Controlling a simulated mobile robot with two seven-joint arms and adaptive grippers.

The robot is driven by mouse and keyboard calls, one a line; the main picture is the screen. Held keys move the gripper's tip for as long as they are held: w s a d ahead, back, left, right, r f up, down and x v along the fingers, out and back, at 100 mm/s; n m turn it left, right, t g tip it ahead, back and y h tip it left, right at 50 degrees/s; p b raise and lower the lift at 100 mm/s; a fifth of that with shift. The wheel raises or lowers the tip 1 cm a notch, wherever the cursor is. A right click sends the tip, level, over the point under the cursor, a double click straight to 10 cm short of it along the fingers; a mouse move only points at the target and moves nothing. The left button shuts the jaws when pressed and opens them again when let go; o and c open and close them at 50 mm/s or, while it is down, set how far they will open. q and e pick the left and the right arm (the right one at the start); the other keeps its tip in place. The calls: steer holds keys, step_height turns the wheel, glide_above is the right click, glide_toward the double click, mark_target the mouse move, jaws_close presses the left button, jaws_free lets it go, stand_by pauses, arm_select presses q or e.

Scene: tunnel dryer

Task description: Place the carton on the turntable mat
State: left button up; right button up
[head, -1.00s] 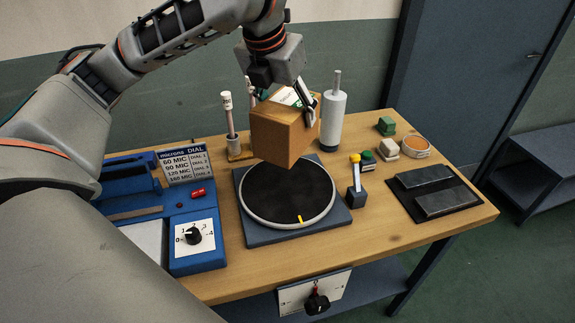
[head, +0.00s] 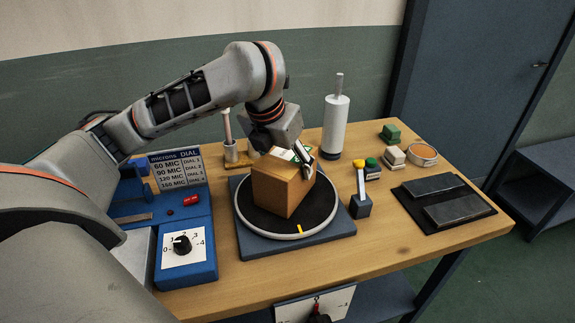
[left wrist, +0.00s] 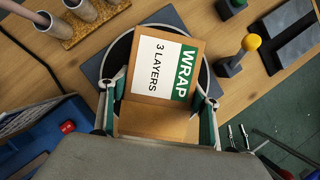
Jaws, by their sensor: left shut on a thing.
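The brown carton (head: 281,189) is upright over the round black turntable mat (head: 318,214) with its pale rim. I cannot tell for sure whether its bottom touches the mat. My left gripper (head: 303,158) is shut on the carton from above, with a finger on either side. In the left wrist view the carton (left wrist: 148,118) sits between the two fingers (left wrist: 158,108), and its top label reads "WRAP 3 LAYERS". A yellow mark shows on the front of the mat. My right gripper is not in view.
A blue dial box (head: 186,257) stands left of the turntable. A yellow-knobbed lever (head: 361,204) stands close on its right. A white roll (head: 335,122) stands behind. A black tray with grey plates (head: 467,221) lies at right. Small blocks (head: 391,134) sit at back right.

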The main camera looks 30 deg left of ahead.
arm_select(q)
steer(key=shift+r, duration=0.15)
steer(key=o, duration=1.9)
steer(key=p+v, duration=0.5)
steer(key=v, duration=0.6)
steer(key=shift+s+r+p, duration=0.3)
steer(key=shift+r+p, duration=0.1)
steer(key=shift+p, duration=0.05)
